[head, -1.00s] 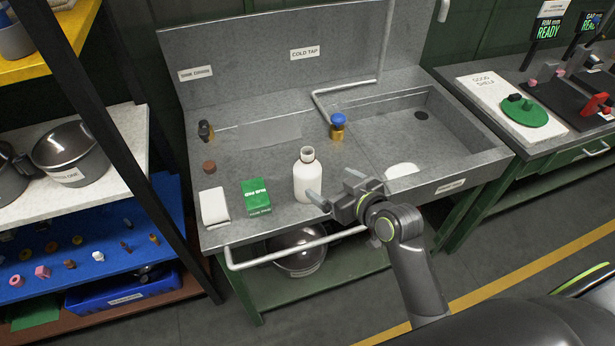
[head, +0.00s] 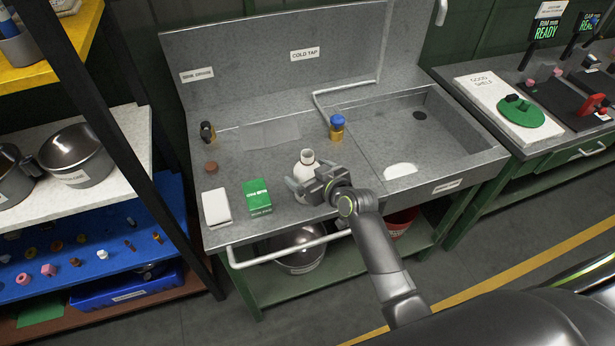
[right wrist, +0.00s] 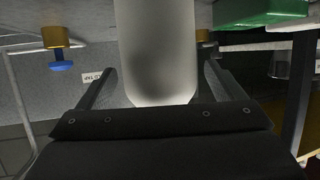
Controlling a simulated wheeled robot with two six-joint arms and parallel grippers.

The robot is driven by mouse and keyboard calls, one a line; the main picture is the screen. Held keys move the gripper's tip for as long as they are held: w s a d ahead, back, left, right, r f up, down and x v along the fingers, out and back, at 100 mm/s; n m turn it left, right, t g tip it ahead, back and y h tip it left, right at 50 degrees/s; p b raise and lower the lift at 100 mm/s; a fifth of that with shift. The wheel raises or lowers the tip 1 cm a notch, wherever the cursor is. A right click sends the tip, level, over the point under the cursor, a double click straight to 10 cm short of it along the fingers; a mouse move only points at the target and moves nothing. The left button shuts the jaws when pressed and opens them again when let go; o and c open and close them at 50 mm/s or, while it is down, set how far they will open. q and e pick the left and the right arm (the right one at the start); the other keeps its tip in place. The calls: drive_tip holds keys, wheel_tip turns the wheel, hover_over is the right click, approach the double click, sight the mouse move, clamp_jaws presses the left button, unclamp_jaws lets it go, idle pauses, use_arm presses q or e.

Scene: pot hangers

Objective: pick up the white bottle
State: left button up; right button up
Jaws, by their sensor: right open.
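The white bottle (head: 305,168) stands upright on the grey sink counter, open at the top, its lower part hidden behind my right gripper (head: 304,184). My right gripper is open and low at the bottle, with a finger on each side of it. In the right wrist view, which looks upside down, the bottle (right wrist: 157,50) stands between the two spread fingers of the gripper (right wrist: 158,72), with a gap on both sides. My left gripper is not in view.
A green box (head: 257,197) and a white block (head: 216,207) stand left of the bottle. A brown cap (head: 211,167) lies farther back. A blue-topped brass fitting (head: 337,127) is behind right, beside the sink basin (head: 440,125). A rail (head: 285,249) runs along the counter's front.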

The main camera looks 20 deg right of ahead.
drive_tip(key=shift+x, duration=1.1)
drive_tip(key=c, duration=1.1)
